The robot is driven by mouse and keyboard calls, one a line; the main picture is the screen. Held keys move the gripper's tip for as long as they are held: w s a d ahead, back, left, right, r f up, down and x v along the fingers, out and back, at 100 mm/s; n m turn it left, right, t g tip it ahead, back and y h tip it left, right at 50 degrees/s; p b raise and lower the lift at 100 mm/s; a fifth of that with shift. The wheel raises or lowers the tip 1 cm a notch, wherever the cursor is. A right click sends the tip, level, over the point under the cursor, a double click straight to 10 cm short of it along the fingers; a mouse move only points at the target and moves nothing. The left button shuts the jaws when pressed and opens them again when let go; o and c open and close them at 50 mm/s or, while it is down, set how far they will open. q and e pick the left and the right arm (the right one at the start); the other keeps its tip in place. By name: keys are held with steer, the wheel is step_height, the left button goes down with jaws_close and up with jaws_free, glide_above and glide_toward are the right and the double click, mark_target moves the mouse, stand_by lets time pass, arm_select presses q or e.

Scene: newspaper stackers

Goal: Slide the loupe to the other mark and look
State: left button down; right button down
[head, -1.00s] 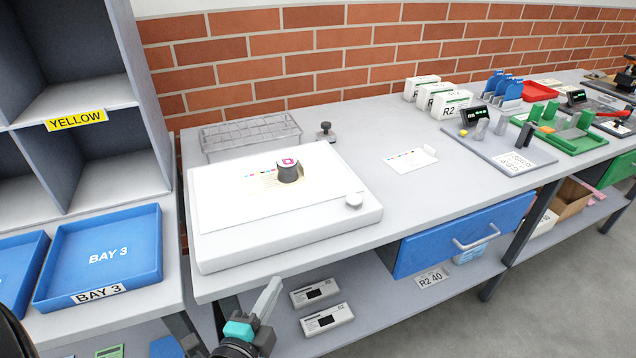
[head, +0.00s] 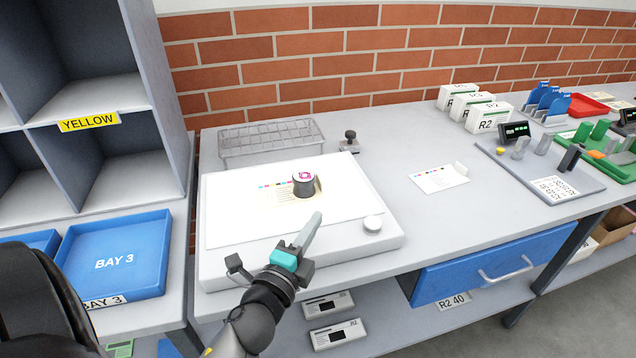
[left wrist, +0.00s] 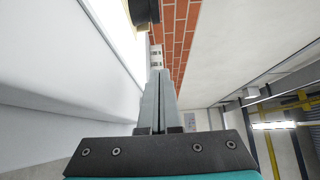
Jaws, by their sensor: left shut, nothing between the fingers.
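The loupe (head: 304,184), a short dark cylinder with a magenta mark showing at its top, stands upright on a printed sheet (head: 235,222). The sheet lies on a white light box (head: 300,260) with a round knob (head: 373,222). Colour patches show on the sheet beside the loupe. My left gripper (head: 316,218) is shut and empty, in front of the loupe and apart from it. In the left wrist view, its closed fingers (left wrist: 160,90) point toward the dark base of the loupe (left wrist: 143,12) at the top edge. My right gripper is not in view.
A wire rack (head: 270,140) and a small dark-knobbed tool (head: 350,141) stand behind the light box. A small printed card (head: 438,179) lies to the right, with bare table around it. Blue tray BAY 3 (head: 115,255) is at left. A blue drawer (head: 490,262) hangs below the tabletop.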

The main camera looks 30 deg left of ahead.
mark_target(308, 184)
arm_select(q)
steer(key=w, duration=0.4)
steer(key=w+a, duration=0.1)
steer(key=w, duration=0.3)
steer(key=w+a, duration=0.1)
steer(key=w, duration=0.3)
steer(key=shift+a, duration=0.1)
steer(key=a, duration=0.1)
steer(key=s+a, duration=0.1)
steer(key=shift+s+a, duration=0.2)
steer(key=shift+a, duration=0.15)
steer(key=shift+s+a, duration=0.2)
steer(key=shift+a, duration=0.2)
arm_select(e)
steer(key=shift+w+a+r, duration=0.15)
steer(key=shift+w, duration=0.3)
arm_select(q)
steer(key=shift+s+a, duration=0.3)
steer(key=shift+a, duration=0.25)
steer(key=shift+s+a, duration=0.3)
steer(key=shift+a, duration=0.2)
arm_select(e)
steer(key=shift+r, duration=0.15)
